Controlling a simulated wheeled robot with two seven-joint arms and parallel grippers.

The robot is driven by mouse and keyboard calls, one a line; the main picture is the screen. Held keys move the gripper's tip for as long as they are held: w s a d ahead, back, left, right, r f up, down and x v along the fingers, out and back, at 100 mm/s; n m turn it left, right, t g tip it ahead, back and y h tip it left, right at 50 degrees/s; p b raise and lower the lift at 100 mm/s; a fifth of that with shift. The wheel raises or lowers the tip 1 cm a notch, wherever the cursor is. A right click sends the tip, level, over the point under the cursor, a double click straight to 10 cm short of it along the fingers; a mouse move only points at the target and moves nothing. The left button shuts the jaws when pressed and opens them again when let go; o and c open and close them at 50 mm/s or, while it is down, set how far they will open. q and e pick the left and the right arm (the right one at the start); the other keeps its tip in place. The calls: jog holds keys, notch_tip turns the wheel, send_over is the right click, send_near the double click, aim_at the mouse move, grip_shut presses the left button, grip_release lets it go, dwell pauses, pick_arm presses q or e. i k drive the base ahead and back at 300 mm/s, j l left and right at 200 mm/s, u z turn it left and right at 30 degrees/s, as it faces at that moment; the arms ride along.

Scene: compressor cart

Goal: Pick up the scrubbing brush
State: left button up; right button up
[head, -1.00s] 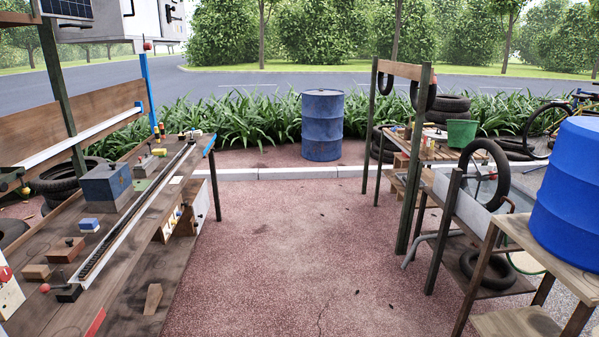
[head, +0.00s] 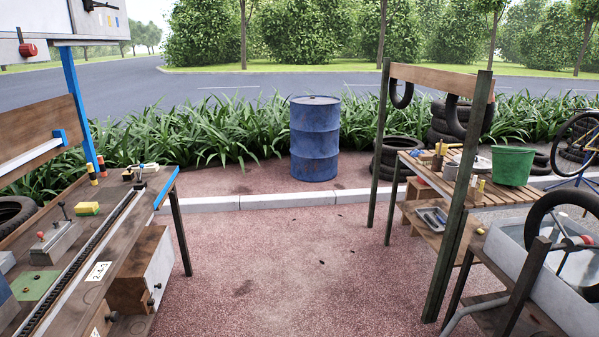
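I cannot make out a scrubbing brush for certain. Small items stand on the slatted wooden table (head: 478,186) at the right, among them a brown upright item (head: 437,162) and a pale bowl (head: 482,164); they are too small to identify. Neither of my grippers is in view.
A blue barrel (head: 315,140) stands at the kerb ahead. A green bucket (head: 512,165) is on the slatted table. A grey basin (head: 545,275) with a wheel stands at the right. The paved lane (head: 290,260) between the benches is clear.

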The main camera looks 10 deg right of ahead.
aim_at(425, 158)
jog(key=i, duration=2.2)
jog(key=i+z, duration=0.1)
jog(key=i, duration=0.45)
jog(key=i+z, duration=0.15)
jog(key=i, duration=0.4)
jog(key=i+j+z, duration=0.1)
jog(key=i, duration=0.4)
jog(key=i+j+z, duration=0.15)
jog(key=i, duration=0.4)
